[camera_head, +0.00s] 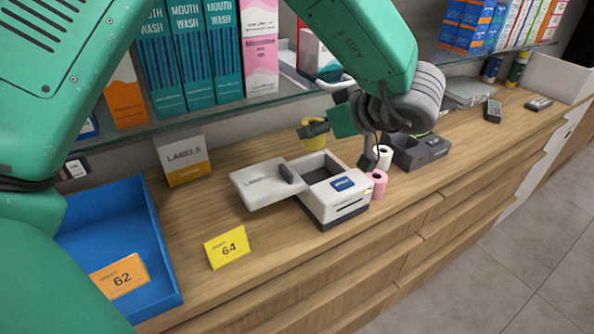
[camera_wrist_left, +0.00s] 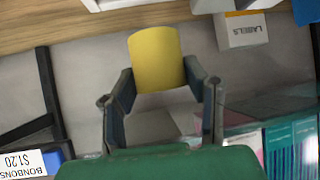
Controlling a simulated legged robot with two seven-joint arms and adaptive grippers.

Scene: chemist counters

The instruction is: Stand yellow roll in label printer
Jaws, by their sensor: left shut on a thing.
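The yellow roll (camera_head: 313,136) is held in my left gripper (camera_head: 318,129), above the counter just behind the label printer. In the left wrist view the yellow roll (camera_wrist_left: 157,58) sits between the two fingers (camera_wrist_left: 160,88), which are shut on it. The white label printer (camera_head: 337,207) stands on the counter with its lid (camera_head: 262,184) open to the left. Its dark inner bay shows and looks empty. A white edge, likely the printer (camera_wrist_left: 115,4), shows at the top of the left wrist view. My right gripper is not in view.
A pink roll (camera_head: 377,184) and a white roll (camera_head: 384,157) stand right of the printer, near a dark device (camera_head: 420,152). A labels box (camera_head: 183,158), a yellow card (camera_head: 227,247) and a blue tray (camera_head: 165,262) are to the left. A glass shelf (camera_head: 270,108) with boxes runs behind.

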